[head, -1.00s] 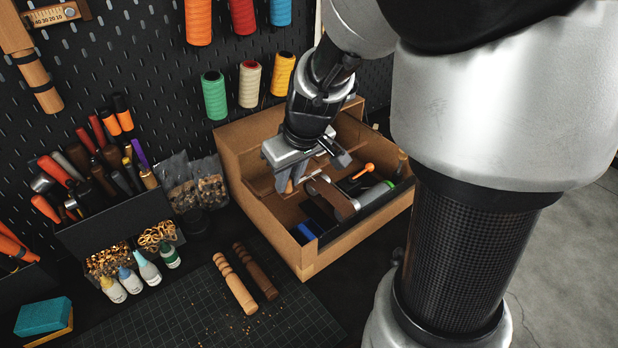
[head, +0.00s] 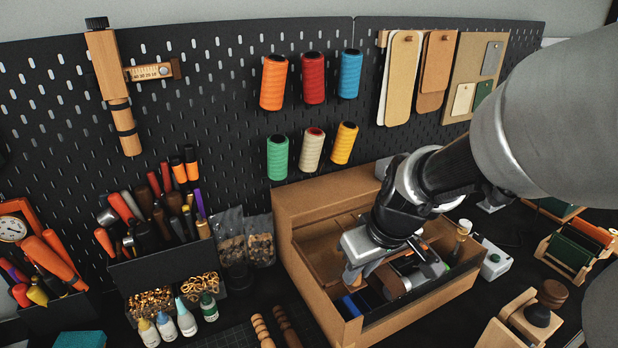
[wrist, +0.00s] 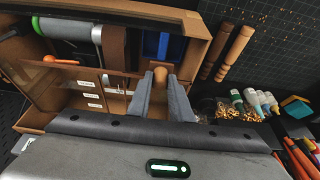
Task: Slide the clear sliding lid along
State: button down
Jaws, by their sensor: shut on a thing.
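The clear sliding lid (wrist: 117,82) shows in the wrist view as a see-through sheet over the compartments of a cardboard box, with white labels visible beneath it. A small round wooden knob (wrist: 160,75) stands at its edge. In the wrist view my gripper (wrist: 161,84) has its two grey fingers on either side of this knob, shut on it. In the head view my gripper (head: 355,270) reaches down into the left-middle of the cardboard box (head: 318,292). The lid is mostly hidden there by my gripper and arm.
The box's front compartment holds a green-ended roller (wrist: 65,28), a blue item (wrist: 155,45) and an orange-handled tool (wrist: 62,60). Glue bottles (head: 186,318) and a tool holder (head: 165,270) stand to the left. A pegboard (head: 220,120) rises behind.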

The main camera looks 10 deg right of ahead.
jog(key=s+d+b, duration=0.1)
jog(key=s+d, duration=0.1)
jog(key=s, duration=0.5)
jog(key=shift+d+r, duration=0.2)
jog(key=shift+d, duration=0.05)
dwell(0.3)
jog(key=c, duration=1.5)
grip_release()
jog(key=shift+s+f, duration=0.1)
jog(key=shift+s, duration=0.05)
jog(key=shift+c, duration=0.2)
